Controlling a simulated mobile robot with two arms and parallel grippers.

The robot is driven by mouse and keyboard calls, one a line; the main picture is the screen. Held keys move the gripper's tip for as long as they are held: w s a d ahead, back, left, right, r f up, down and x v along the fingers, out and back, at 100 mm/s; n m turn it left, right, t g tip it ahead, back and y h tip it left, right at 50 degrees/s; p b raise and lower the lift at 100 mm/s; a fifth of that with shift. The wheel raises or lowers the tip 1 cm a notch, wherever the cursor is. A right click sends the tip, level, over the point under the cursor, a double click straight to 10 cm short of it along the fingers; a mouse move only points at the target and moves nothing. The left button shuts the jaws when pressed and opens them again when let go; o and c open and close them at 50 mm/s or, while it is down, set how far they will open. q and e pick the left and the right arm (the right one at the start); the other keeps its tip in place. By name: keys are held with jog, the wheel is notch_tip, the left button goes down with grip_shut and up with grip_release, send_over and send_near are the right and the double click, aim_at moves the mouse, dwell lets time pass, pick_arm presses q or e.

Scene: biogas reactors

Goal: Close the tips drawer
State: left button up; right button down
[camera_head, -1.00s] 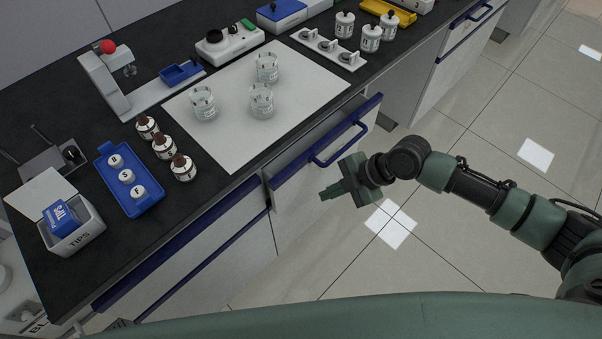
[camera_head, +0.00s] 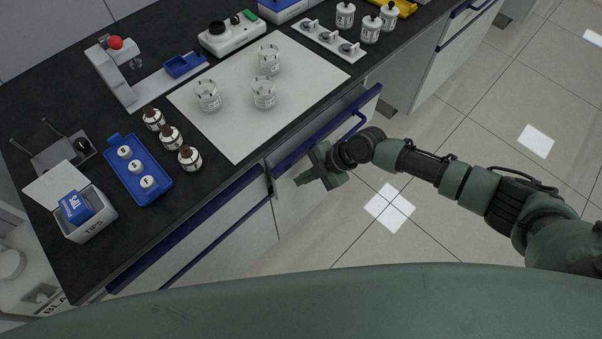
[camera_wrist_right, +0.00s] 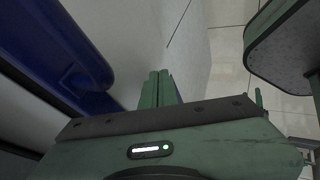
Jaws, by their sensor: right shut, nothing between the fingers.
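A white drawer front with a blue top edge and a blue bar handle (camera_head: 335,130) is at the counter's front side, in the middle of the head view. It seems to stand slightly out from the counter; no label on it is readable. My right gripper (camera_head: 303,180) is shut and empty, in front of this drawer's lower left part, below the handle. In the right wrist view its two fingers (camera_wrist_right: 160,88) lie together beside the pale front, with a blue handle (camera_wrist_right: 85,65) to their left. Contact cannot be told. My left gripper is not in view.
A white TIPS box (camera_head: 88,228) stands at the counter's left end. A blue tray (camera_head: 152,196) with white-capped vials, brown-capped bottles (camera_head: 190,157) and glass beakers (camera_head: 264,95) on a white mat (camera_head: 225,135) stand on the counter. The tiled floor (camera_head: 450,240) is clear.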

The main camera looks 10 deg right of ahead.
jog(key=shift+w+a, duration=0.25)
jog(key=shift+w, duration=0.15)
jog(key=w+a+b, duration=0.1)
jog(key=w+b, duration=0.1)
jog(key=b, duration=0.1)
jog(key=w+a+b, duration=0.1)
jog(key=shift+w+a+f, duration=0.2)
jog(key=shift+a+f, duration=0.05)
jog(key=shift+a, duration=0.1)
jog(key=shift+w+r, duration=0.1)
jog(key=shift+r, duration=0.3)
jog(key=shift+a, duration=0.1)
